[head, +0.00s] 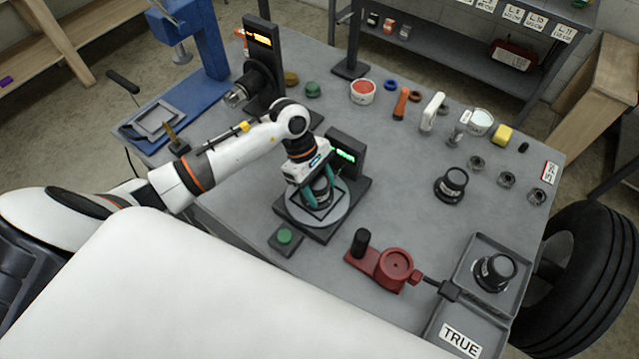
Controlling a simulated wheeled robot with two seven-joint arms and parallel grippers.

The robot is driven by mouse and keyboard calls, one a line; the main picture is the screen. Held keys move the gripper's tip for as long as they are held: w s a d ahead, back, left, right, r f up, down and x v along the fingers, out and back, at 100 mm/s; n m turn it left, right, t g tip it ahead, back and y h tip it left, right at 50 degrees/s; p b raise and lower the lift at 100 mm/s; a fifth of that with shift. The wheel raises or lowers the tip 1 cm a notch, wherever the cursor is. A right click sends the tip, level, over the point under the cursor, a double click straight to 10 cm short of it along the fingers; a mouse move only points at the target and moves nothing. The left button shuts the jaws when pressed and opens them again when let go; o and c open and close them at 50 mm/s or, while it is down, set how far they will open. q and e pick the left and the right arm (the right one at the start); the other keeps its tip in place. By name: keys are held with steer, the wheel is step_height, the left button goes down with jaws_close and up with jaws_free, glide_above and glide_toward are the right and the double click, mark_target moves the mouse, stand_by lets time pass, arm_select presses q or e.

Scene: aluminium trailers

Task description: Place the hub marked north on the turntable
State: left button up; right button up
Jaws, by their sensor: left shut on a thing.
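My left gripper (322,198) reaches in from the left and points down over the turntable (339,214). Its teal fingers are shut on a dark hub (321,186), which is at the turntable's round grey plate. I cannot tell whether the hub touches the plate, and its marking is not readable. A second dark hub (452,184) stands on the bench to the right. A third hub (494,271) sits in the upper part of a grey tray (471,258) at the lower right. My right gripper is not in view.
A green-lit display (346,156) stands behind the turntable, with a green button box (285,238) in front. A red fixture (388,268) lies to the right. A blue press (205,40) and a post with an orange display (262,42) stand at the back left. Small parts line the far edge.

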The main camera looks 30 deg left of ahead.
arm_select(q)
steer(key=shift+w, duration=0.1)
steer(key=o, duration=1.5)
steer(key=shift+f, duration=0.1)
steer(key=shift+c, duration=0.2)
steer(key=shift+o, duration=0.3)
steer(key=shift+a+r, duration=0.1)
steer(key=shift+r, duration=0.2)
steer(key=b+v, duration=0.3)
steer(key=v, duration=0.8)
steer(key=shift+r, duration=0.3)
